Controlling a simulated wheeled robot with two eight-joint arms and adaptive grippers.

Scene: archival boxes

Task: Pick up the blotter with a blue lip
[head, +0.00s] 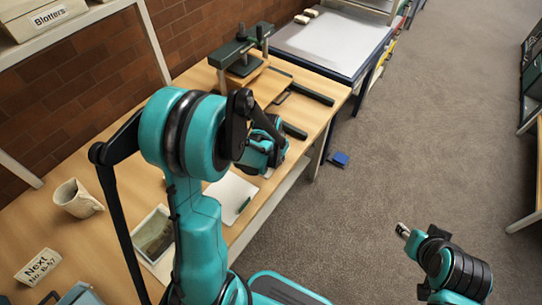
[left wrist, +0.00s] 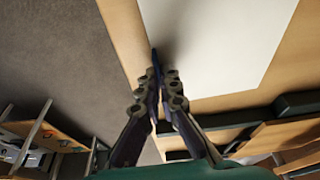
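A white sheet (head: 232,188) lies on the wooden table near its front edge, with a short dark blue-green strip (head: 243,205) at its front side. I take this as the blotter and its lip. In the left wrist view, the white sheet (left wrist: 220,40) fills the upper middle, and a narrow dark blue piece (left wrist: 155,60) shows at its edge by my fingertips. My left gripper (head: 266,162) is above the table, just past the sheet. Its fingertips (left wrist: 163,74) are close together; whether they touch the strip is unclear. My right gripper (head: 402,230) is over the floor, away from the table.
A press (head: 243,55) and dark bars (head: 312,95) stand farther along the table. A framed picture (head: 154,235), a beige cup (head: 77,199) and a "Next" card (head: 38,266) are nearer. A "Blotters" box (head: 45,18) is on the shelf. A blue object (head: 339,159) lies on the floor.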

